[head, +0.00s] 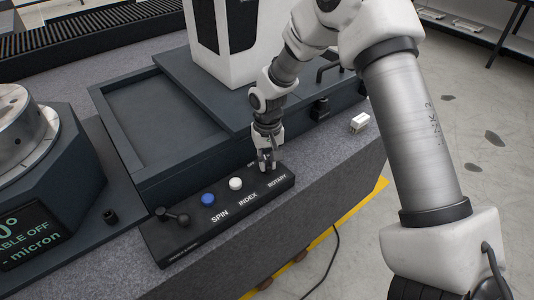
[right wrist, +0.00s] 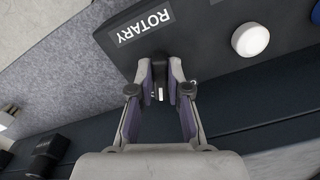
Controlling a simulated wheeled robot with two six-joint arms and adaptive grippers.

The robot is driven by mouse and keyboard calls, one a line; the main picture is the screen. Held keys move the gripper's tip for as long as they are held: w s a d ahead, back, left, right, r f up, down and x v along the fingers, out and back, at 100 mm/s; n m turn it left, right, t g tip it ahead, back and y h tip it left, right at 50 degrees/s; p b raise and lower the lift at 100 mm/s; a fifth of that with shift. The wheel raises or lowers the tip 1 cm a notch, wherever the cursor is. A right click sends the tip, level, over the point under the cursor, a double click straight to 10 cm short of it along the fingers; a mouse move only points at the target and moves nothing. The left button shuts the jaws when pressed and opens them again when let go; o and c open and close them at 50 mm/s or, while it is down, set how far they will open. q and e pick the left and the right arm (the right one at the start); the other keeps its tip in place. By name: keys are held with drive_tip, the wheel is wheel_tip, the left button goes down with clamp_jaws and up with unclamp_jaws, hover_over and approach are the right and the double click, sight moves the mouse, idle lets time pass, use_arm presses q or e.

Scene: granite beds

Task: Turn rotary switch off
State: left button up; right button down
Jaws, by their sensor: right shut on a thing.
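The rotary switch (right wrist: 160,93) is a small dark knob with a white mark, on a black control panel (head: 228,222) beside the label ROTARY. In the right wrist view my right gripper (right wrist: 160,80) is shut on the switch, one finger on each side. In the head view the right gripper (head: 265,162) comes down on the panel's right end and hides most of the switch. The switch's exact angle is hard to read. My left gripper is not in view.
The panel also has a white button (head: 236,184), a blue button (head: 208,200) and a dark lever (head: 173,216). A dark tray (head: 165,110) lies behind it. A white block (head: 359,122) sits on the granite bed's right side. A round table (head: 20,135) stands at left.

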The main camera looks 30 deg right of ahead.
sight(269, 163)
drive_tip(key=n+p, duration=0.4)
drive_tip(key=shift+s+d+r+n, duration=0.1)
drive_tip(key=shift+r+n, duration=0.05)
drive_tip(key=shift+n, duration=0.15)
drive_tip(key=shift+d+f+n+p, duration=0.1)
drive_tip(key=shift+n+p, duration=0.5)
drive_tip(key=shift+n, duration=0.35)
drive_tip(key=shift+d+f+n+p, duration=0.1)
drive_tip(key=shift+n+p, duration=0.45)
drive_tip(key=shift+n, duration=0.4)
drive_tip(key=c, duration=1.1)
unclamp_jaws()
drive_tip(key=shift+r, duration=0.1)
wheel_tip(269, 163, up, 12)
drive_tip(key=shift+f, duration=0.15)
